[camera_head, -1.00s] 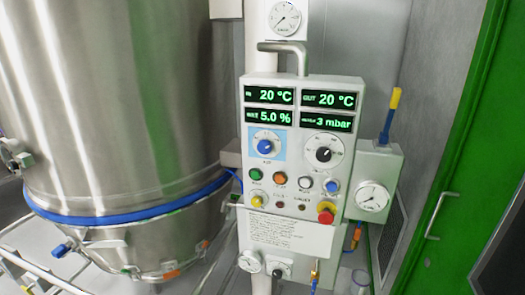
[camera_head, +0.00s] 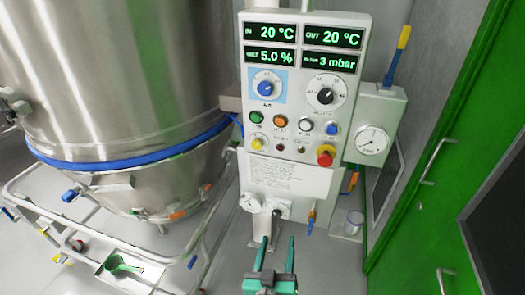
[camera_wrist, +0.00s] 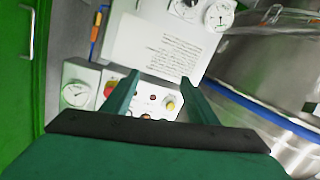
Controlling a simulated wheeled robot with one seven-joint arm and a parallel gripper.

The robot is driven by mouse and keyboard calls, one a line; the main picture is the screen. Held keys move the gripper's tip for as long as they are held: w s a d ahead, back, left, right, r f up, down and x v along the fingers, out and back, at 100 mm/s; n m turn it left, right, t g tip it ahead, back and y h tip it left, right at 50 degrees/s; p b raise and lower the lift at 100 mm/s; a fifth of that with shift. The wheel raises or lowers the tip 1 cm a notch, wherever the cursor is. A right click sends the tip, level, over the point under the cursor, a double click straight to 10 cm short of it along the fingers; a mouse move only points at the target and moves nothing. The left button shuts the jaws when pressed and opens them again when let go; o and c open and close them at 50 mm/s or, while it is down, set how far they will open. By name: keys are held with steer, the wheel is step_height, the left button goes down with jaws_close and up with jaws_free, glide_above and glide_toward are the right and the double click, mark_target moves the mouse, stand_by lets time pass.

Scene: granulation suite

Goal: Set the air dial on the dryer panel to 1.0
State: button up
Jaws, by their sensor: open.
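The dryer panel (camera_head: 291,122) is a grey upright box with four green displays at its top. The air dial (camera_head: 265,88) is a blue knob on a light blue square at the panel's left, labelled "AIR"; its exact setting is too small to read. My gripper (camera_head: 279,247) is open and empty, its two green fingers pointing up at the bottom of the head view, below the panel and well under the dial. In the wrist view my gripper (camera_wrist: 158,88) frames the panel's lower part, with a yellow button (camera_wrist: 171,105) between the fingers; the air dial does not show there.
A black dial (camera_head: 325,96) sits right of the air dial, with several buttons and a red knob (camera_head: 326,155) below. A gauge box (camera_head: 372,122) stands at the right. A large steel vessel (camera_head: 110,70) fills the left; a green door (camera_head: 440,160) is at far right.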

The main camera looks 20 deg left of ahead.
steer(key=w+a+r, duration=0.3)
steer(key=w+r, duration=0.3)
steer(key=r, duration=0.1)
steer(key=m+t+h, duration=0.1)
steer(key=m+h, duration=0.1)
steer(key=m, duration=0.1)
glide_toward(264, 90)
steer(key=w, duration=0.8)
steer(key=shift+w+d+f, duration=0.1)
steer(key=shift+w+d, duration=0.05)
steer(key=shift+w, duration=0.05)
steer(key=c, duration=1.1)
